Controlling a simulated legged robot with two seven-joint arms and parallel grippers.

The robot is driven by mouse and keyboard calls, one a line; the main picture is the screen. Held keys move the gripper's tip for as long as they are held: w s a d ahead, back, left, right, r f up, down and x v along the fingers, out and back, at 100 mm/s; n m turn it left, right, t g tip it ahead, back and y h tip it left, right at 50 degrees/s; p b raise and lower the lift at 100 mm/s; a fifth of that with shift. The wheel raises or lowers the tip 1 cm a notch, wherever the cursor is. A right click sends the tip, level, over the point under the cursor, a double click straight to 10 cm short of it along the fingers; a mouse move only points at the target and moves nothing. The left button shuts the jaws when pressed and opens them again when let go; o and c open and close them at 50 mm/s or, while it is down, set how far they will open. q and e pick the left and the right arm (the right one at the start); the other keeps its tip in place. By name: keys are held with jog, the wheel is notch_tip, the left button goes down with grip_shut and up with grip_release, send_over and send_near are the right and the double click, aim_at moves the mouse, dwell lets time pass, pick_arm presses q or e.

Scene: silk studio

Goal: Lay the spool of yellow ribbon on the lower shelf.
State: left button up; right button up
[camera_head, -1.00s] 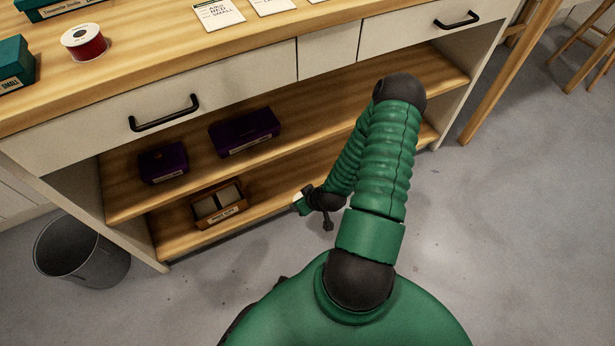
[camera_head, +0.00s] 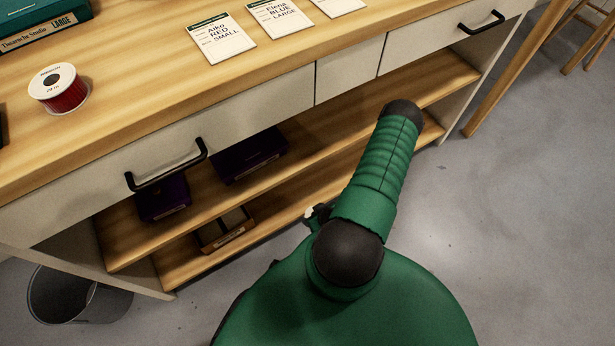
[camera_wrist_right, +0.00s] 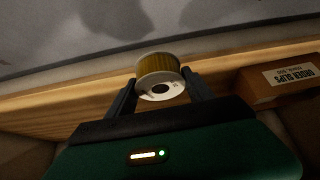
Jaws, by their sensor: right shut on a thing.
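The spool of yellow ribbon (camera_wrist_right: 158,72) is between the two fingers of my right gripper (camera_wrist_right: 162,90) in the right wrist view. The gripper is shut on it, and a white end disc with a dark centre faces the camera. Behind it runs the wooden board of the lower shelf (camera_wrist_right: 60,112); I cannot tell whether the spool touches the board. In the head view the lower shelf (camera_head: 180,272) lies under the upper one. There my right gripper (camera_head: 317,214) is mostly hidden behind my green arm, and the spool is not visible. My left gripper is not in view.
A labelled brown box (camera_wrist_right: 282,80) sits right of the spool; an open brown box (camera_head: 226,230) stands on the lower shelf. Purple boxes (camera_head: 248,156) occupy the upper shelf. A red ribbon spool (camera_head: 58,90) and cards (camera_head: 220,38) lie on top. A bin (camera_head: 75,297) stands left.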

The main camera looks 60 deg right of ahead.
jog(key=w+d+b, duration=0.2)
jog(key=d, duration=0.2)
jog(key=w+d+f+b, duration=0.1)
jog(key=w+d+b, duration=0.1)
jog(key=d, duration=0.3)
jog(key=w+d+b, duration=0.2)
jog(key=w+d, duration=0.1)
jog(key=d, duration=0.1)
jog(key=shift+d+f+b, duration=0.3)
jog(key=shift+f+b, duration=0.05)
jog(key=shift+b, duration=0.05)
jog(key=shift+d+f, duration=0.1)
notch_tip(320, 180, down, 3)
jog(key=b, duration=0.3)
jog(key=shift+f, duration=0.1)
jog(key=shift+c, duration=0.7)
jog(key=o, duration=1.5)
